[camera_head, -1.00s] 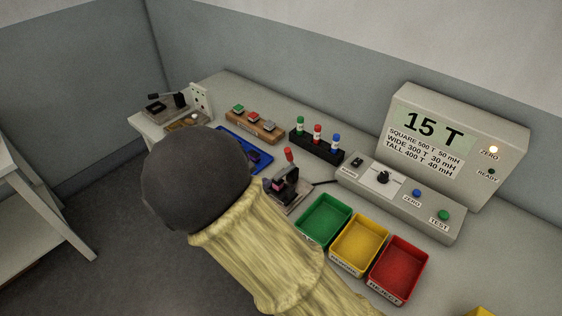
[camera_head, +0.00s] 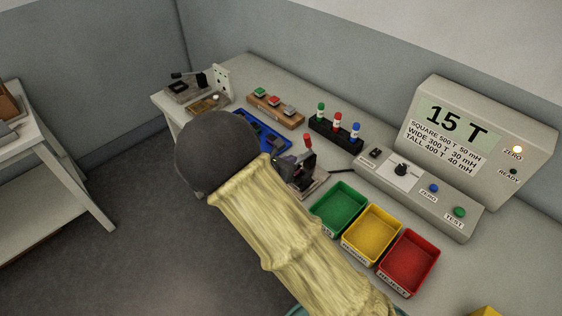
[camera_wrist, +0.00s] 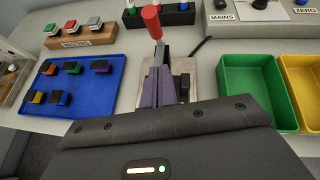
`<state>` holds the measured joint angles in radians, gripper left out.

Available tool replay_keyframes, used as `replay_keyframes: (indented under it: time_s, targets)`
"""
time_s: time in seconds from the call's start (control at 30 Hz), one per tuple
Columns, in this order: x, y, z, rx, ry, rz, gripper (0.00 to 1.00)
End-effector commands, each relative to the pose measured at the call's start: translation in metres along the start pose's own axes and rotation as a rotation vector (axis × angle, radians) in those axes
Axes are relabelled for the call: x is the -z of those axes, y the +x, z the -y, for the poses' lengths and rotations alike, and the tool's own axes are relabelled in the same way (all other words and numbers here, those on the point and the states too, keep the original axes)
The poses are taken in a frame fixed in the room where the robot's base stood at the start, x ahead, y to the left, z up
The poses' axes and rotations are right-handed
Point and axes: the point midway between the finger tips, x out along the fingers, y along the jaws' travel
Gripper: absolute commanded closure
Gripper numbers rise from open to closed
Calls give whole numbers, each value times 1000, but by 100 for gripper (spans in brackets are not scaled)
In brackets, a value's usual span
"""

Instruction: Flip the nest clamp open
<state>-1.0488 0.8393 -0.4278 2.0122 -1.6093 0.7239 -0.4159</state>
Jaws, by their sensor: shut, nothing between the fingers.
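The nest clamp's red handle (camera_head: 308,140) stands up, tilted slightly, over the small metal base plate (camera_head: 318,183) beside the green bin. In the wrist view the red grip (camera_wrist: 151,20) rises on a metal lever straight ahead of my gripper. My gripper (camera_wrist: 160,72) is shut with nothing between its fingers. Its fingers reach over the base plate, just on the near side of the lever; I cannot tell whether they touch it. They hide much of the nest and the clamp's lower part.
A blue tray (camera_wrist: 107,110) with several small connectors lies left. Green (camera_head: 340,208), yellow (camera_head: 371,233) and red (camera_head: 408,262) bins stand right. Behind are a black rack with colored pegs (camera_head: 336,139) and the meter control box (camera_head: 420,185). A cable runs from the nest.

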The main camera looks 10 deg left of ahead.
Motion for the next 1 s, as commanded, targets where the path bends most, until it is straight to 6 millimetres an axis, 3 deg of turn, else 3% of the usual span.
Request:
replay_keyframes:
  time_s: [0.13, 0.4, 1.0]
  targets:
    - [-1, 27, 1, 4, -1, 0, 100]
    - [-27, 51, 0, 1, 2, 0, 100]
    - [-29, 52, -2, -6, 0, -11, 100]
